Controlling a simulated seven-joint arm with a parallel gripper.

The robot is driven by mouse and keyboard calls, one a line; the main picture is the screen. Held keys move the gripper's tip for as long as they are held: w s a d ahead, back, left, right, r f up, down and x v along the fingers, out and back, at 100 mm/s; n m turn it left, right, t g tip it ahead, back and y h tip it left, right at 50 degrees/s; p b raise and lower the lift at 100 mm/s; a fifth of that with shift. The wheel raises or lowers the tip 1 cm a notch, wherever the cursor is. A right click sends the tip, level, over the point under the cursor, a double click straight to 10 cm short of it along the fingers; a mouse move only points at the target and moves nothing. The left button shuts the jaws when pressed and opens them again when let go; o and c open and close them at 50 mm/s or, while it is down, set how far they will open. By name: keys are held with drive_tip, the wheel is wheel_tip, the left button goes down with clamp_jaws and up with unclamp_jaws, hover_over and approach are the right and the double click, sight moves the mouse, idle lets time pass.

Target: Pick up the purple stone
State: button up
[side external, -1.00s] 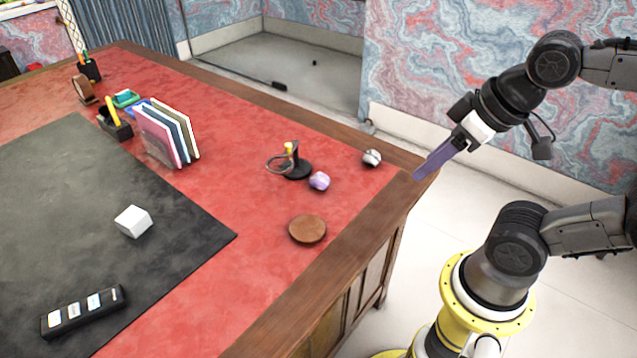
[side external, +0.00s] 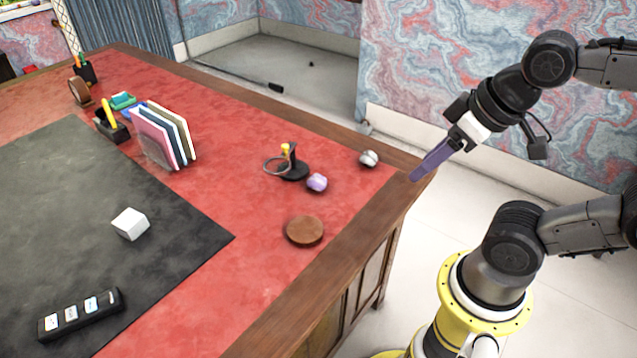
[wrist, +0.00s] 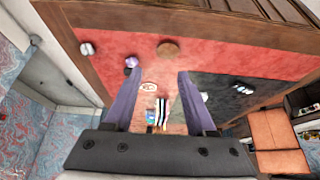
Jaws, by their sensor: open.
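The purple stone (side external: 317,183) lies on the red desk top, just right of a small black stand. It also shows in the wrist view (wrist: 131,62), near the tip of the left finger as pictured. My gripper (side external: 416,176) has long purple fingers and hangs over the desk's right edge, to the right of the stone and apart from it. In the wrist view my gripper (wrist: 155,75) has its two fingers spread wide with nothing held between them.
A grey-white stone (side external: 369,158) lies between the purple stone and my gripper. A round brown coaster (side external: 305,231) lies nearer the front. The black stand (side external: 293,170) with a ring is beside the purple stone. File folders (side external: 165,138) and a white cube (side external: 130,224) are farther left.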

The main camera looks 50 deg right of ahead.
drive_tip(key=o, duration=0.6)
